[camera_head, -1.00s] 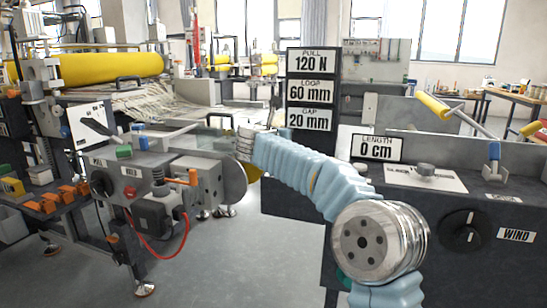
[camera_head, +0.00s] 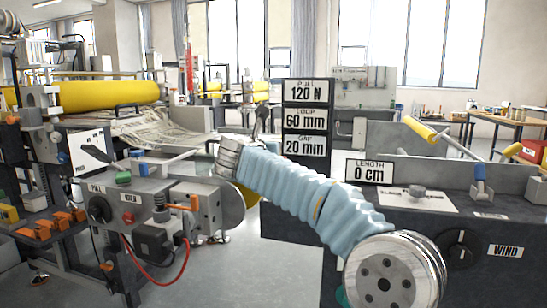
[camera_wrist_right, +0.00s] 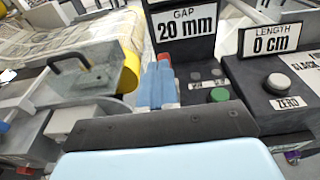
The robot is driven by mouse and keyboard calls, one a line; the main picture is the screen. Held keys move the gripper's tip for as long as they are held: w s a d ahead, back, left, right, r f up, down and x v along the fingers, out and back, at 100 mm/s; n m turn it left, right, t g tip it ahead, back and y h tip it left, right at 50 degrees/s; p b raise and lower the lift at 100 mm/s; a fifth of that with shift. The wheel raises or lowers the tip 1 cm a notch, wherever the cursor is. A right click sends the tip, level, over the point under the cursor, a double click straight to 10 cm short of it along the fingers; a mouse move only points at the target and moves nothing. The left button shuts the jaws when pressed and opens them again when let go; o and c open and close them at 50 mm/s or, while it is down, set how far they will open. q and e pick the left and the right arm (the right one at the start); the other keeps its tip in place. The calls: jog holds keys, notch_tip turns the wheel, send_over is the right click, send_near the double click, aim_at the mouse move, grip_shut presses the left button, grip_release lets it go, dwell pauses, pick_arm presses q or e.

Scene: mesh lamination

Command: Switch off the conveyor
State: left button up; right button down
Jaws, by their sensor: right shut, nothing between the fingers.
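In the head view a grey control box (camera_head: 150,197) at the left has a PULL knob (camera_head: 98,209) and a red button (camera_head: 128,217). Which control belongs to the conveyor cannot be told. My left gripper is not in view.
Signs read PULL 120 N, LOOP 60 mm and GAP 20 mm (camera_head: 304,147). A LENGTH sign (camera_head: 368,172) reads 0 cm. A dark console with a WIND knob (camera_head: 464,250) stands at right. A yellow roll (camera_head: 105,96) lies at left. Floor between the machines is clear.

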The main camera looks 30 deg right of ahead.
jog(key=shift+s+a+r, duration=0.85)
jog(key=shift+s+a, duration=0.15)
jog(key=shift+a, duration=0.15)
